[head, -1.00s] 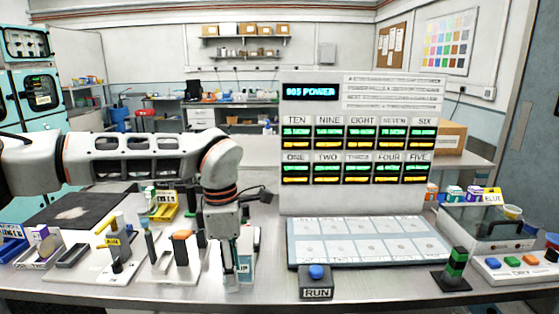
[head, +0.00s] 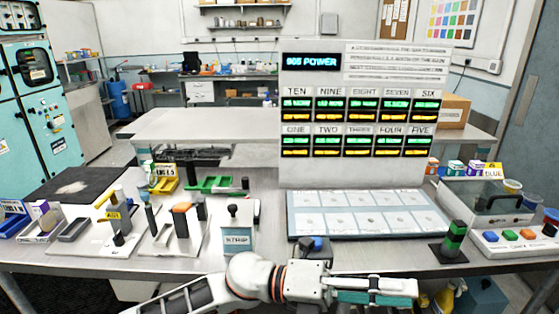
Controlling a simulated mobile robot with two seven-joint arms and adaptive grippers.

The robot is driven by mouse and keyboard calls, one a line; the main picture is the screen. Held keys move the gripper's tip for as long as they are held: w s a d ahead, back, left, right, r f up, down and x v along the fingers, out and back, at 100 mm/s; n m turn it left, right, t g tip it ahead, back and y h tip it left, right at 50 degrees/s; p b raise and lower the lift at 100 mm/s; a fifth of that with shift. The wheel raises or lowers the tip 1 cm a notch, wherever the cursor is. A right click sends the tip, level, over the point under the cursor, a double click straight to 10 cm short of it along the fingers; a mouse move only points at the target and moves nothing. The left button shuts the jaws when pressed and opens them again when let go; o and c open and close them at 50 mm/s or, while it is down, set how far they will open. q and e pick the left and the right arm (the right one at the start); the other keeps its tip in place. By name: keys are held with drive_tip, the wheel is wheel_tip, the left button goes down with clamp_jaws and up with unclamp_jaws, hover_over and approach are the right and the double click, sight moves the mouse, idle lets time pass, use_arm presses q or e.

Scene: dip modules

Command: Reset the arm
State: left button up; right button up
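My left arm reaches in from the bottom edge in the head view. Its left gripper (head: 410,292) points right, low in front of the bench's front edge, and is clear of the things on the bench. Its teal-lined fingers are seen from the side, and I cannot tell whether they are open or shut. I see nothing clearly held. My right gripper is not in view.
The strip device (head: 238,238) with its black knob stands on the bench. The display panel (head: 365,60) reads 905 POWER. A green-banded block (head: 455,240) stands to the right.

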use_arm(q)
drive_tip(key=w+a+f+n+t+h, duration=0.2)
drive_tip(key=w+a+n+t, duration=0.55)
drive_tip(key=n+t, duration=0.7)
drive_tip(key=w+a+f+n+t+y, duration=0.3)
drive_tip(key=a+f+n+y, duration=0.25)
drive_tip(key=f+n, duration=0.25)
drive_tip(key=w+a+f+n+t+y, duration=0.2)
drive_tip(key=a+f+n+t+y, duration=0.2)
drive_tip(key=a+f+n+y, duration=0.25)
drive_tip(key=s+a+f+n+g+y, duration=0.2)
drive_tip(key=s+a+f, duration=0.3)
drive_tip(key=f, duration=0.3)
drive_tip(key=s+a+f+n+g+y, duration=0.1)
drive_tip(key=s+a+f+n+y, duration=0.1)
drive_tip(key=s+a+f+n, duration=0.3)
drive_tip(key=s+a+f+n+g+y, duration=0.2)
drive_tip(key=s+a+f, duration=0.4)
drive_tip(key=a+f, duration=0.4)
wheel_tip(320, 180, down, 3)
drive_tip(key=shift+s+n+g+y, duration=0.35)
drive_tip(key=shift+n+y, duration=0.25)
drive_tip(key=shift+n, duration=0.3)
drive_tip(key=shift+a, duration=0.1)
drive_tip(key=shift+c, duration=0.3)
